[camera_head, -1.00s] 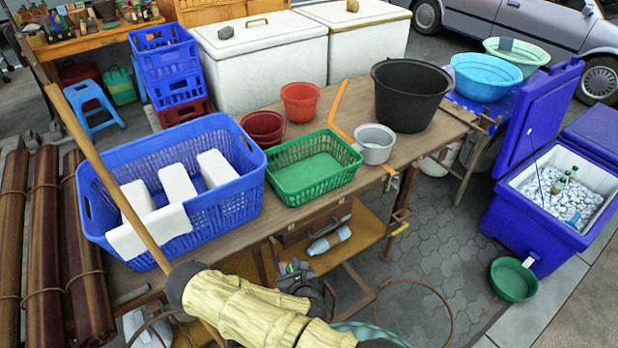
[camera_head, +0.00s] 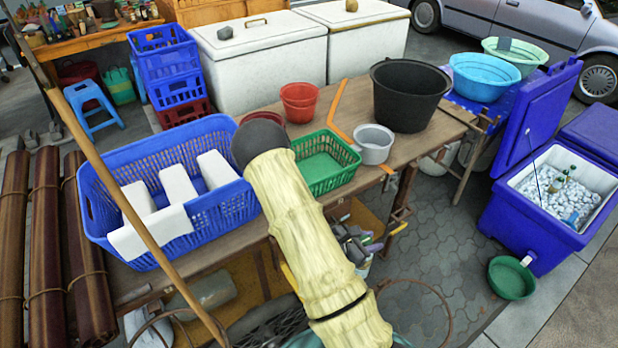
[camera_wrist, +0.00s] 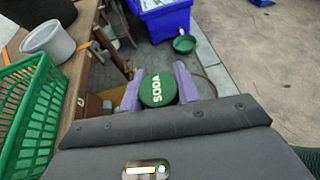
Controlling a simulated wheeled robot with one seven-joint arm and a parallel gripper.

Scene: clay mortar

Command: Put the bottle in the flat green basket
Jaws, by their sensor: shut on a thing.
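My gripper (camera_wrist: 158,92) is shut on the bottle (camera_wrist: 158,90). In the wrist view its round green cap, lettered SODA, sits between the two purple fingers; the bottle's body is hidden behind the cap. In the head view my gripper (camera_head: 362,246) is beside the table's front edge, below and to the right of the basket, and the bottle is hard to make out there. The flat green basket (camera_head: 345,153) stands on the table, its left part hidden by my arm. It also shows at the left of the wrist view (camera_wrist: 32,112), and its visible floor is bare.
A large blue basket (camera_head: 100,215) with white blocks stands left on the table. A grey pot (camera_head: 373,152), a black tub (camera_head: 408,100) and red buckets (camera_head: 299,98) stand near the green basket. A blue cooler (camera_head: 520,225) is on the right.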

